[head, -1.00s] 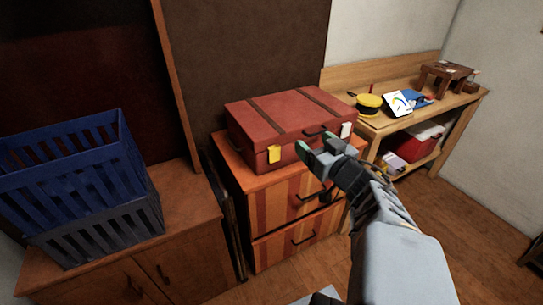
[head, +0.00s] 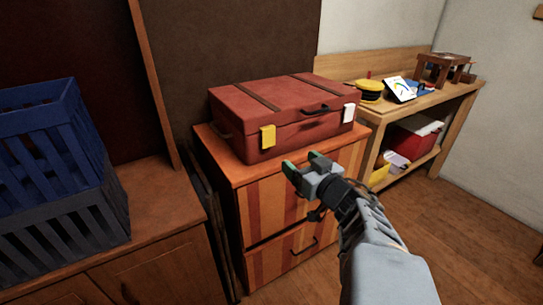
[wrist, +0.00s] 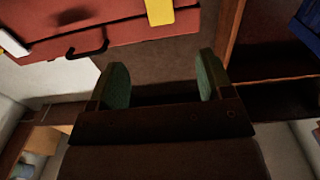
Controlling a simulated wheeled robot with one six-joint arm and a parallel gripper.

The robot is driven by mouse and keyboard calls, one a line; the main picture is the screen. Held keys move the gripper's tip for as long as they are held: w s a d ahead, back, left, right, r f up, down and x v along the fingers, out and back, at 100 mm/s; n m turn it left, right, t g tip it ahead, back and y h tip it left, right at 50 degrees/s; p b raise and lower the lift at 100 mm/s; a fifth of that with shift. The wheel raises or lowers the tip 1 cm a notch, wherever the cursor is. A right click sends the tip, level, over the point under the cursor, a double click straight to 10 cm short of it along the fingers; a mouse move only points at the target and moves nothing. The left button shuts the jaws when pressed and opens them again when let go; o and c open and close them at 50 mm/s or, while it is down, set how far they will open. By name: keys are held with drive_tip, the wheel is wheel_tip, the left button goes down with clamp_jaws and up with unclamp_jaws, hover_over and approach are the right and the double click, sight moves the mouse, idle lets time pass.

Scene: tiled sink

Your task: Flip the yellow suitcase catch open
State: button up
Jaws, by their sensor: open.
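The red suitcase (head: 290,115) lies flat and closed on a striped wooden drawer cabinet (head: 275,210). Its yellow catch (head: 267,136) is on the left of the front face, and it also shows at the top of the wrist view (wrist: 159,11). A white catch (head: 348,112) is on the right of the front face. A dark handle (head: 315,110) is between them. My gripper (head: 302,164) is open and empty, in front of the suitcase, lower than and to the right of the yellow catch. Its green-padded fingers are apart in the wrist view (wrist: 160,85).
Blue and grey crates (head: 45,130) stand on a low wooden cabinet (head: 150,235) at left. A workbench (head: 440,105) at right holds a yellow round object (head: 370,92), a meter (head: 399,89) and a small wooden stool (head: 445,68). Open floor lies at right.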

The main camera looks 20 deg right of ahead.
drive_tip(key=p, duration=0.8)
approach(269, 139)
drive_tip(key=w, duration=0.6)
drive_tip(key=shift+w+a+f, duration=0.1)
drive_tip(key=shift+w+a, duration=0.2)
drive_tip(key=shift+w, duration=0.05)
drive_tip(key=shift+w+a, duration=0.1)
drive_tip(key=shift+w, duration=0.7)
